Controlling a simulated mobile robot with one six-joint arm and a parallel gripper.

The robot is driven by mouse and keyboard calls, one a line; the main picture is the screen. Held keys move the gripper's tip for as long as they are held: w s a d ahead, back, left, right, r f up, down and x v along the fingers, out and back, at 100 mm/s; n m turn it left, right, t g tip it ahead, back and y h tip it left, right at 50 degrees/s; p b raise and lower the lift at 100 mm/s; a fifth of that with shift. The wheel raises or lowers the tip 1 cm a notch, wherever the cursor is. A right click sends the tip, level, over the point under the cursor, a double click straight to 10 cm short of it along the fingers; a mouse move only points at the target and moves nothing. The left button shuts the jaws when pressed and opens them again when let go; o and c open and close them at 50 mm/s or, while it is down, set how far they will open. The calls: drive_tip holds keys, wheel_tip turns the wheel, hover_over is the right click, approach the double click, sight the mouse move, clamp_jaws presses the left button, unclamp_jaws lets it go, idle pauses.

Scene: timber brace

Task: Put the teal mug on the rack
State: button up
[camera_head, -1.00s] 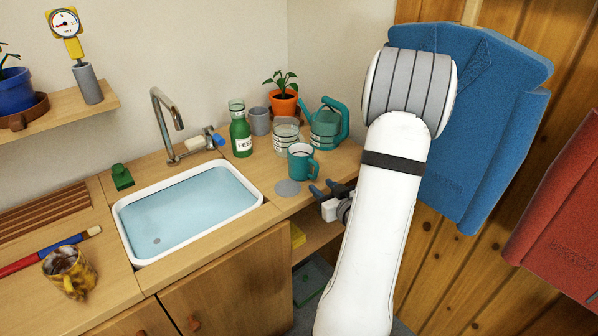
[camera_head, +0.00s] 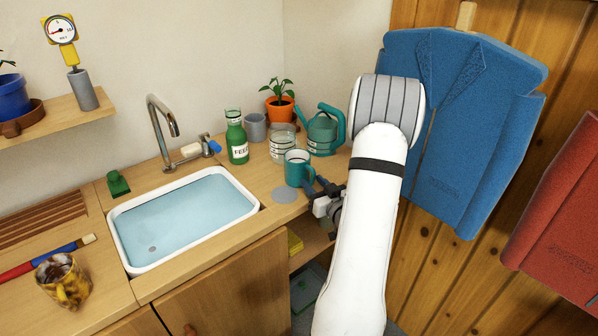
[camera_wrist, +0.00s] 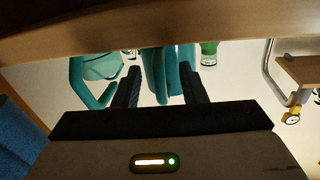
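The teal mug (camera_head: 296,167) stands upright on the counter right of the sink, its handle facing right. In the wrist view, which looks upside down, the mug (camera_wrist: 180,58) is partly hidden by the fingers. My gripper (camera_head: 316,187) is at the mug's handle side. In the wrist view my gripper (camera_wrist: 160,85) is open, its two dark fingers apart with the handle between or just beyond them. I cannot tell whether they touch it. A slatted brown wooden rack (camera_head: 38,220) lies on the counter left of the sink.
A glass jar (camera_head: 282,143), a green bottle (camera_head: 237,140) and a teal watering can (camera_head: 322,132) stand close behind the mug. A grey disc (camera_head: 285,195) lies in front of it. The sink (camera_head: 182,215) and tap (camera_head: 165,120) lie between mug and rack. A patterned mug (camera_head: 64,283) stands front left.

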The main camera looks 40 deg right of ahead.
drive_tip(key=shift+c, duration=0.4)
clamp_jaws()
idle(0.4)
